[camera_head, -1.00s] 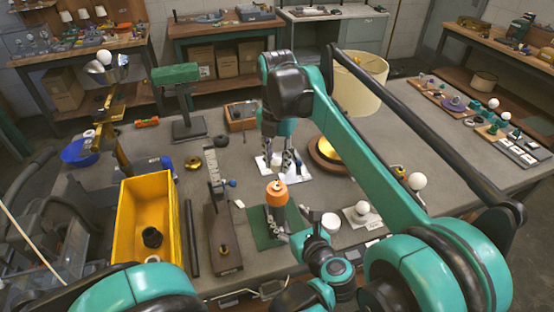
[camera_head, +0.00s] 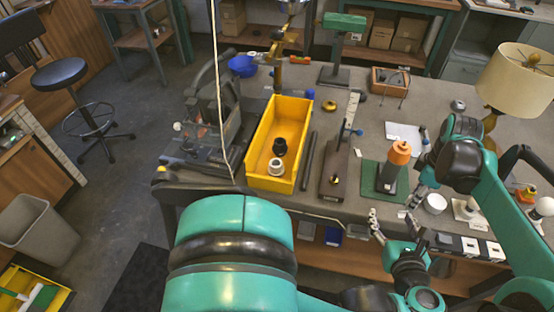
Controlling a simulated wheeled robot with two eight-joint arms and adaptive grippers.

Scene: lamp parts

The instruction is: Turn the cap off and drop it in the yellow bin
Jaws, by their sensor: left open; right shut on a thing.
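The yellow bin (camera_head: 262,135) stands on the bench with a black ring part (camera_head: 280,146) and a whitish ring part (camera_head: 275,166) inside. An orange cap-like top (camera_head: 400,151) sits on a dark grey upright body (camera_head: 387,178) on a green mat (camera_head: 372,190). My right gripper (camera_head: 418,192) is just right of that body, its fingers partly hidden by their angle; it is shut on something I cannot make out. My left gripper (camera_head: 395,224) is open and empty, in front of the mat at the bench's front edge.
A dark bar (camera_head: 309,160) and a brown block with an upright rod (camera_head: 335,172) stand between bin and mat. A white round part (camera_head: 435,203) lies right of the mat. A grey machine (camera_head: 215,125) is left of the bin. A lampshade (camera_head: 516,78) stands at the right.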

